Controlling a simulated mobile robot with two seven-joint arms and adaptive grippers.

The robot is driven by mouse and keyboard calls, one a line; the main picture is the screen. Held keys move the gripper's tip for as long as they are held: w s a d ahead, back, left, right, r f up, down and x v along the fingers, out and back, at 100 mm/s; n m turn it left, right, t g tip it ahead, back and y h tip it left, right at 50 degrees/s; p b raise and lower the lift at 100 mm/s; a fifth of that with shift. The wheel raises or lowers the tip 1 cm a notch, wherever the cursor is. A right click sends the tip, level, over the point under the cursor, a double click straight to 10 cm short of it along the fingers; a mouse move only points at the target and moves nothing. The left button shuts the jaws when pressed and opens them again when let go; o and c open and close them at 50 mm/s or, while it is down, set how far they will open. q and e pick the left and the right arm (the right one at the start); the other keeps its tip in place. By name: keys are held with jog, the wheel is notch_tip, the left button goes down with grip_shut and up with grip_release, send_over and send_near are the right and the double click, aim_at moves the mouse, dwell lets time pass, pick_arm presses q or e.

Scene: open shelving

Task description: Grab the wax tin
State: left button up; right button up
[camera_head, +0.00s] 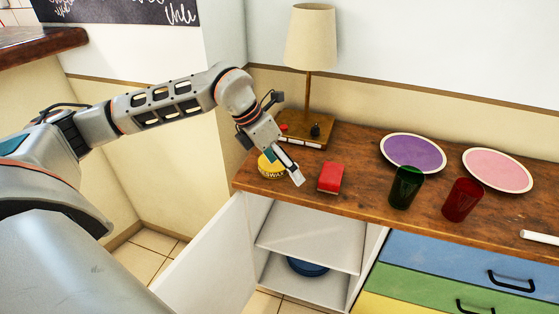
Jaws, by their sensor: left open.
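The wax tin (267,168) is a round yellow tin with dark lettering, standing on the wooden counter near its left end. My left gripper (292,174) reaches down from the upper left, just to the right of the tin and partly in front of it. Its jaws are open. I cannot tell whether a finger touches the tin, and part of the tin's right side is hidden behind the gripper. My right gripper is not in view.
A red box (331,177) lies close to the right of the gripper. A lamp (309,50) on a wooden base stands behind. A green glass (405,187), a red glass (462,200) and plates are farther right. A cabinet door (214,262) hangs open below.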

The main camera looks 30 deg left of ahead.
aim_at(266, 166)
pick_arm(q)
jog(key=w+a, duration=0.1)
jog(key=a, duration=0.1)
jog(key=a+r+y, duration=0.1)
jog(key=a, duration=0.1)
jog(key=w+a+r+n+y, duration=0.1)
jog(key=a, duration=0.2)
jog(key=shift+w+a+r+t, duration=0.1)
jog(key=shift+w+r+t, duration=0.1)
jog(key=shift+w+t, duration=0.15)
jog(key=x, duration=0.5)
jog(key=a+b+x, duration=0.1)
jog(key=x, duration=0.1)
jog(key=shift+f, duration=0.3)
jog(key=shift+r, duration=0.1)
jog(key=c, duration=1.5)
